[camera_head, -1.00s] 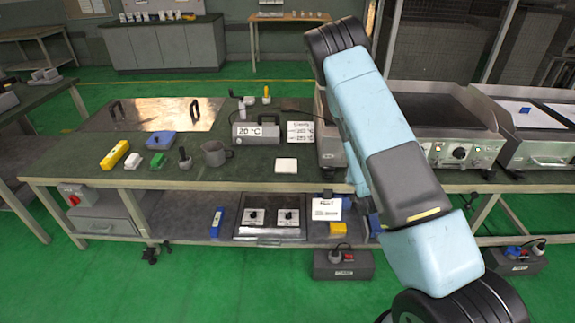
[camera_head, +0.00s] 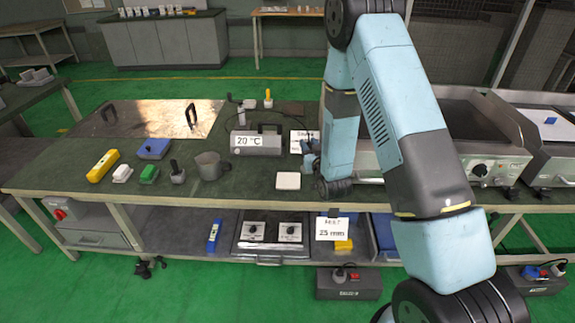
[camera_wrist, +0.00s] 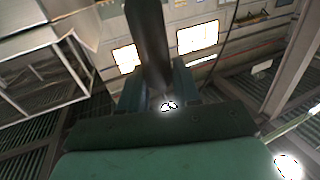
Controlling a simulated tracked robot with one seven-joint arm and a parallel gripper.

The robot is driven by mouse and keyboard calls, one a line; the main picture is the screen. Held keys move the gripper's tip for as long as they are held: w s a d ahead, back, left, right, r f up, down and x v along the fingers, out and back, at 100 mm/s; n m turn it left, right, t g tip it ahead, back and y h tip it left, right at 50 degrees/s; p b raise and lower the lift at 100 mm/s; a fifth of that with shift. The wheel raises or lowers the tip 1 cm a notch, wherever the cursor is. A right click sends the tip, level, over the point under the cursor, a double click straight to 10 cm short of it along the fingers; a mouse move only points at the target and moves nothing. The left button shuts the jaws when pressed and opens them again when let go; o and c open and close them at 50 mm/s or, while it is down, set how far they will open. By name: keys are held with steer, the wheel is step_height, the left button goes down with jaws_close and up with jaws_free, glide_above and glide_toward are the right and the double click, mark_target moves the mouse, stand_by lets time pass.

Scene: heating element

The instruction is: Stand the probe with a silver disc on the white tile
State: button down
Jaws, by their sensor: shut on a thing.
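The white tile (camera_head: 288,181) lies flat and bare near the front of the green bench, right of the grey jug. My gripper (camera_head: 309,158) is just right of and behind the tile, partly hidden by my forearm. In the wrist view my gripper (camera_wrist: 156,88) is shut on a dark, rod-like probe (camera_wrist: 150,40). A bright round spot shows near its end between the fingers; I cannot tell whether it is the silver disc. Another dark-handled probe (camera_head: 176,173) stands left of the jug. A yellow-topped one (camera_head: 267,100) stands at the back.
The grey jug (camera_head: 209,165) and the 20 °C box (camera_head: 256,141) stand near the tile. Yellow (camera_head: 103,166), blue (camera_head: 154,148) and green (camera_head: 149,174) items lie left. A griddle (camera_head: 470,130) stands right. The bench in front of the tile is clear.

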steer(key=w+a+f, duration=0.7)
steer(key=f, duration=0.4)
steer(key=shift+w+f, duration=0.35)
steer(key=c, duration=0.8)
jaws_free()
steer(key=shift+f, duration=0.1)
